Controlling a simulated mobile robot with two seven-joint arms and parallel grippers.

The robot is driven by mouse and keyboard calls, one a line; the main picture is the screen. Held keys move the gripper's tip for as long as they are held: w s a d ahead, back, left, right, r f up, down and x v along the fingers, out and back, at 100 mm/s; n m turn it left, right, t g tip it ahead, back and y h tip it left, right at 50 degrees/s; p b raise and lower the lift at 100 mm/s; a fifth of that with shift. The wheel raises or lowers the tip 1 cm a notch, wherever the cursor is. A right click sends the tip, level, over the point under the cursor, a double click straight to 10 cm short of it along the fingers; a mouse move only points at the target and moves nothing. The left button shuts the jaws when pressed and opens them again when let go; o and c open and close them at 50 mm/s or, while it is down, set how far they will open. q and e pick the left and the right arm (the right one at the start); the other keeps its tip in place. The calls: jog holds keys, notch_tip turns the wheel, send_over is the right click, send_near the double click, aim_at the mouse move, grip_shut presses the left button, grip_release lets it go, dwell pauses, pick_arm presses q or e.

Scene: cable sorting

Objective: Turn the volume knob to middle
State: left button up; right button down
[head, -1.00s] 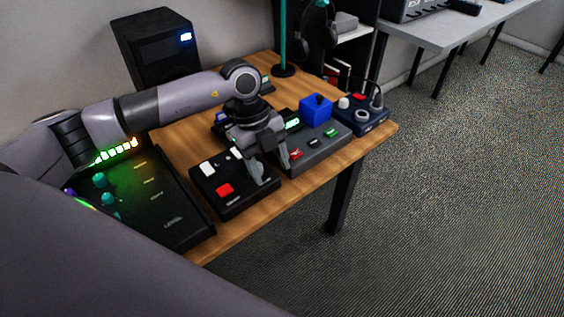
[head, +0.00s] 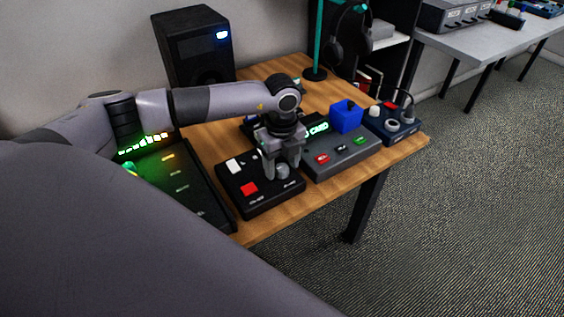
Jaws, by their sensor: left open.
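A black box (head: 233,193) with a red button (head: 249,189) and a white switch lies near the table's front edge. A round grey knob (head: 283,172) stands on its right part. I cannot read whether it is labelled as the volume knob, or where it points. My left gripper (head: 281,173) points down over this box, open, with its fingertips on either side of the knob. I cannot tell whether they touch it. A dark mixer panel (head: 186,184) with lit green indicators lies to the left, partly hidden by my arm. My right gripper is out of view.
A grey box (head: 342,154) with coloured buttons and a blue cube-shaped part (head: 346,116) sits right of the gripper. A dark blue box (head: 392,125) with knobs is farther right. A black speaker (head: 195,50) and a teal headphone stand (head: 318,40) are behind.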

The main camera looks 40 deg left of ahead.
pick_arm(q)
jog(key=c, duration=1)
jog(key=shift+c, duration=0.2)
